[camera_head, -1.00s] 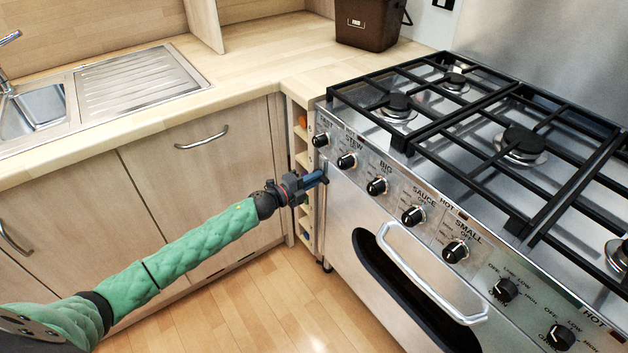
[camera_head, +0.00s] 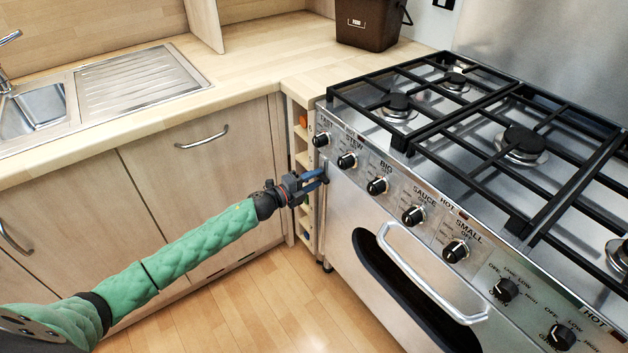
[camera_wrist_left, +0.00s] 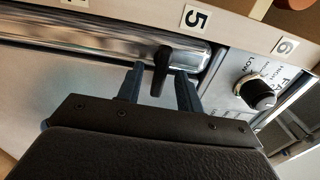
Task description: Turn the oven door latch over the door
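The oven door latch is a small black lever (camera_wrist_left: 161,68) at the upper left corner of the steel oven door (camera_head: 342,222). In the left wrist view it hangs from the steel strip, its lower end between my fingers. My left gripper (camera_head: 322,178) is at the latch, just below the leftmost knob. In the left wrist view my left gripper (camera_wrist_left: 159,84) is open, one finger on each side of the latch. Whether either finger touches it I cannot tell. In the head view the fingers mostly hide the latch. My right gripper is not in view.
A row of black knobs (camera_head: 377,185) runs along the cooker front just above my gripper. The curved door handle (camera_head: 430,275) sticks out to the right. A narrow wooden rack (camera_head: 302,160) and cabinets stand left of the cooker. The floor (camera_head: 270,300) in front is clear.

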